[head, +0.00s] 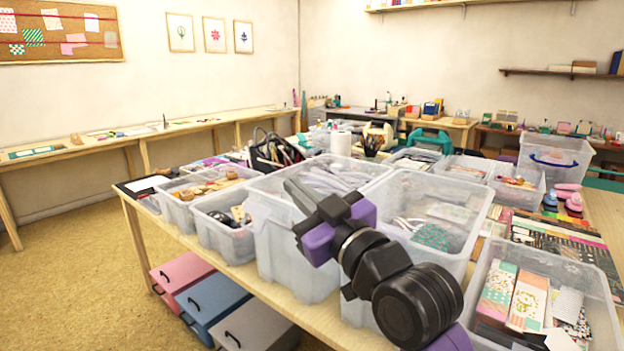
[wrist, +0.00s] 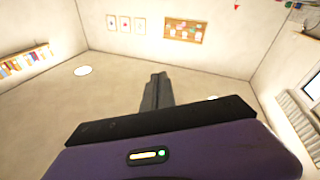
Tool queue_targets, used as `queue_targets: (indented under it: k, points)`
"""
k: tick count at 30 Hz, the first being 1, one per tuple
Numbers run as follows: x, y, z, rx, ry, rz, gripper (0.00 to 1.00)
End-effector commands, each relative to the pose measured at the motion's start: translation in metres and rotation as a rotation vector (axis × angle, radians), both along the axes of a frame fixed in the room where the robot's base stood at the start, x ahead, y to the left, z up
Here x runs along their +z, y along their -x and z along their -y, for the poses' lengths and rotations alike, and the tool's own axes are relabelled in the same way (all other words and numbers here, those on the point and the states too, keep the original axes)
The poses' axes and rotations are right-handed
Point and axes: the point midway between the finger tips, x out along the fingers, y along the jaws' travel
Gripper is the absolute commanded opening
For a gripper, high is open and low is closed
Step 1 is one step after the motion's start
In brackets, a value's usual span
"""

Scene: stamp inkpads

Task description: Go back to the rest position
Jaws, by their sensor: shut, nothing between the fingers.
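My gripper (head: 299,195) shows in the head view, raised in front of the clear plastic bins on the table. Its two grey fingers lie together, point up and to the left, and hold nothing. The wrist view shows the closed fingers (wrist: 157,92) against bare wall and the room, with no object at their tips. My arm comes in from the lower right in purple and black and hides parts of the two large bins behind it.
A wooden table (head: 284,309) carries several clear bins, including a large one (head: 290,255) and one with patterned papers (head: 603,318). Pink, blue and grey boxes (head: 205,303) stand beneath. Open floor (head: 70,285) lies to the left. A long wall bench (head: 100,147) runs behind.

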Motion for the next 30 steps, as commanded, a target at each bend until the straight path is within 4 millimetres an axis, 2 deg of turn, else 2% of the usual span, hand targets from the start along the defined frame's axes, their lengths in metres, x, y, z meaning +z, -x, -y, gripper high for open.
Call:
queue_targets:
  k: [8,14,21,30]
  points:
    - [-0.044,0.039,0.056,-0.125,-0.243,-0.010,0.00]
    - [-0.088,0.085,0.100,-0.233,-0.366,-0.029,0.00]
    - [-0.135,0.154,0.144,-0.354,-0.438,-0.065,0.00]
    - [-0.178,0.254,0.185,-0.483,-0.428,-0.132,0.00]
